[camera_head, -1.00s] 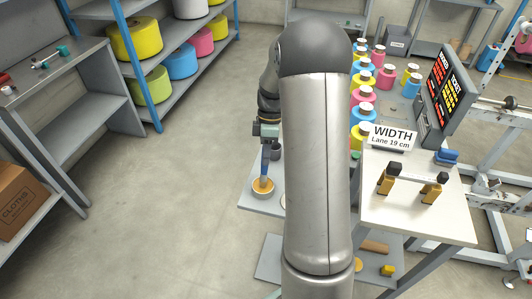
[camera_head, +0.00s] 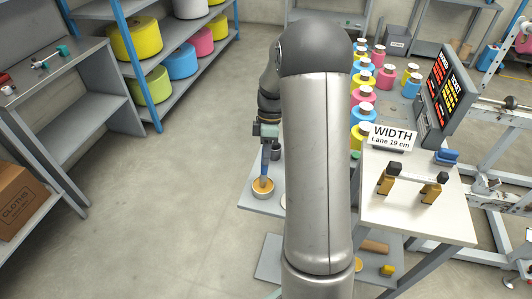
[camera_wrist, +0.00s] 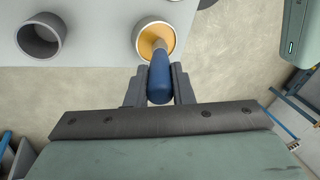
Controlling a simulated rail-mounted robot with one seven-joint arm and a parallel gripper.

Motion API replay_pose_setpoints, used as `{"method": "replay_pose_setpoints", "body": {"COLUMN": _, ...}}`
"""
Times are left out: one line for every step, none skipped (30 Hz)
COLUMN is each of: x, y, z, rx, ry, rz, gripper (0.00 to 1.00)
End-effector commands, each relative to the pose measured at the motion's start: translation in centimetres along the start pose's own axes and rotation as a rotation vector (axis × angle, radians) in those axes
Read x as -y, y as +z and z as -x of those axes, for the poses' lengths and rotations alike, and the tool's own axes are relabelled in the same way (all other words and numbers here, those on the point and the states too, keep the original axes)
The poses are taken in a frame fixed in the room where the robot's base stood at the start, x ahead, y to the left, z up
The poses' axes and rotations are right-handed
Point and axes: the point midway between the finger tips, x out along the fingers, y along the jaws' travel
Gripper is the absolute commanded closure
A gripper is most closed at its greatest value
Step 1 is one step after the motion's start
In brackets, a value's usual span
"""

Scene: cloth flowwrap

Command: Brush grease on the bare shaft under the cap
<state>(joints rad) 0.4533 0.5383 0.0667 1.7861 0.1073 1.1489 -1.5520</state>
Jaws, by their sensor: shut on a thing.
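My gripper (camera_wrist: 159,88) is shut on the blue handle of a brush (camera_wrist: 160,72). In the head view the brush (camera_head: 264,172) hangs down from my gripper (camera_head: 265,133), its lower end at the grease pot (camera_head: 257,191). In the wrist view the pale brush end lies over the amber grease inside the round, light-rimmed pot (camera_wrist: 140,33). Whether the bristles touch the grease I cannot tell. I cannot pick out the cap or the bare shaft; my arm hides part of the bench.
A dark grey empty cup (camera_wrist: 39,37) stands on the same grey shelf (camera_wrist: 90,50), left of the pot in the wrist view. A white table (camera_head: 415,215) with a width sign (camera_head: 392,137) and a roller stand is right of my arm. Open floor lies left.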

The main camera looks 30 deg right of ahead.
Motion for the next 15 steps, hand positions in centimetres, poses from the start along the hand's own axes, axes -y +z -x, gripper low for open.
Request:
{"method": "replay_pose_setpoints", "body": {"x": 0.1, "y": 0.0, "z": 0.3, "rx": 0.000, "ry": -0.001, "rz": 0.000, "gripper": 1.00}}
{"method": "replay_pose_setpoints", "body": {"x": 0.2, "y": 0.0, "z": 0.5, "rx": 0.000, "ry": -0.001, "rz": 0.000, "gripper": 1.00}}
{"method": "replay_pose_setpoints", "body": {"x": 0.3, "y": -0.1, "z": 0.8, "rx": 0.000, "ry": -0.001, "rz": 0.000, "gripper": 1.00}}
{"method": "replay_pose_setpoints", "body": {"x": 0.4, "y": -0.1, "z": 1.0, "rx": 0.000, "ry": -0.001, "rz": 0.000, "gripper": 1.00}}
{"method": "replay_pose_setpoints", "body": {"x": 0.5, "y": -0.1, "z": 1.3, "rx": 0.000, "ry": 0.000, "rz": 0.000, "gripper": 1.00}}
{"method": "replay_pose_setpoints", "body": {"x": 0.6, "y": -0.2, "z": 1.6, "rx": 0.000, "ry": 0.000, "rz": 0.000, "gripper": 1.00}}
{"method": "replay_pose_setpoints", "body": {"x": 0.7, "y": -0.2, "z": 1.9, "rx": 0.000, "ry": 0.000, "rz": 0.000, "gripper": 1.00}}
{"method": "replay_pose_setpoints", "body": {"x": 0.7, "y": -0.2, "z": 2.1, "rx": 0.000, "ry": 0.000, "rz": 0.000, "gripper": 1.00}}
{"method": "replay_pose_setpoints", "body": {"x": 0.9, "y": -0.3, "z": 2.4, "rx": 0.000, "ry": 0.000, "rz": 0.000, "gripper": 1.00}}
{"method": "replay_pose_setpoints", "body": {"x": 0.9, "y": -0.3, "z": 2.6, "rx": 0.000, "ry": 0.000, "rz": 0.000, "gripper": 1.00}}
{"method": "replay_pose_setpoints", "body": {"x": 1.0, "y": -0.3, "z": 2.9, "rx": 0.000, "ry": 0.000, "rz": 0.000, "gripper": 1.00}}
{"method": "replay_pose_setpoints", "body": {"x": 1.1, "y": -0.3, "z": 3.2, "rx": 0.000, "ry": 0.000, "rz": 0.000, "gripper": 1.00}}
{"method": "replay_pose_setpoints", "body": {"x": 1.2, "y": -0.4, "z": 3.4, "rx": 0.000, "ry": 0.000, "rz": 0.000, "gripper": 1.00}}
{"method": "replay_pose_setpoints", "body": {"x": 1.3, "y": -0.4, "z": 3.6, "rx": 0.000, "ry": 0.000, "rz": 0.000, "gripper": 1.00}}
{"method": "replay_pose_setpoints", "body": {"x": 1.4, "y": -0.4, "z": 4.0, "rx": 0.000, "ry": 0.000, "rz": 0.000, "gripper": 1.00}}
